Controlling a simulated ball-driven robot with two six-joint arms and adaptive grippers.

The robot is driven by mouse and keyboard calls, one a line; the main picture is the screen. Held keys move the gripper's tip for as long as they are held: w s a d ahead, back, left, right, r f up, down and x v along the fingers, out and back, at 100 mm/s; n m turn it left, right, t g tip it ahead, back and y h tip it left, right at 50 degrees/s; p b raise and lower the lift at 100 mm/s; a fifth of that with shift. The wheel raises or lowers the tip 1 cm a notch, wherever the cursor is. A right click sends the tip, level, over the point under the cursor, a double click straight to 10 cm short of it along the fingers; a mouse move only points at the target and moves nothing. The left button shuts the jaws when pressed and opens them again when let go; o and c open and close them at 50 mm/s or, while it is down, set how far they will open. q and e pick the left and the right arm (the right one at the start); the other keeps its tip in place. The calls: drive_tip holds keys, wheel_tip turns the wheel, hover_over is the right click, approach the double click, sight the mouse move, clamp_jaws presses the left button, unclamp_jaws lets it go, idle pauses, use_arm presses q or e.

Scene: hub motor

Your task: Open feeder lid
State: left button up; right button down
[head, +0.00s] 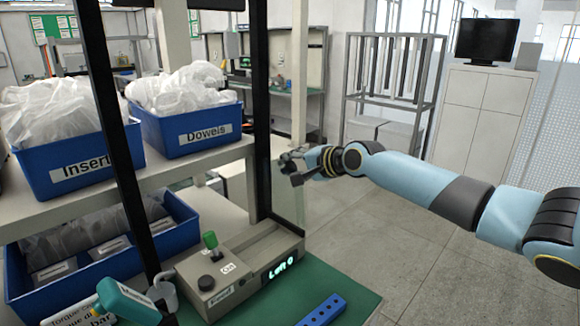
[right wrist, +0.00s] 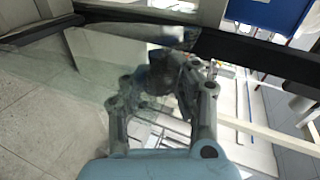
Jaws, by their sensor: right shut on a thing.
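The feeder lid looks like a clear, see-through panel (head: 291,205) beside the dark upright post of the shelf station in the head view. In the right wrist view the clear panel (right wrist: 85,85) spreads to the left of and behind the fingers. My right gripper (head: 295,165) is at the panel's upper part, its arm reaching in from the right. In the right wrist view the right gripper (right wrist: 165,80) is closed on a dark part at the panel. The exact contact is blurred by the see-through surface. My left gripper is not in view.
A control box (head: 240,265) with a lit display sits on the green mat (head: 355,305), near a blue bar (head: 322,310). The floor at right is clear.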

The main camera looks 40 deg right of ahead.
drive_tip(key=shift+s+d+f, duration=0.1)
drive_tip(key=shift+f, duration=0.05)
drive_tip(key=c, duration=1.5)
unclamp_jaws()
drive_tip(key=o, duration=0.5)
drive_tip(key=shift+s, duration=0.3)
drive_tip(key=shift+w, duration=0.1)
drive_tip(key=shift+w, duration=0.1)
drive_tip(key=v, duration=0.7)
drive_tip(key=shift+s+r, duration=0.25)
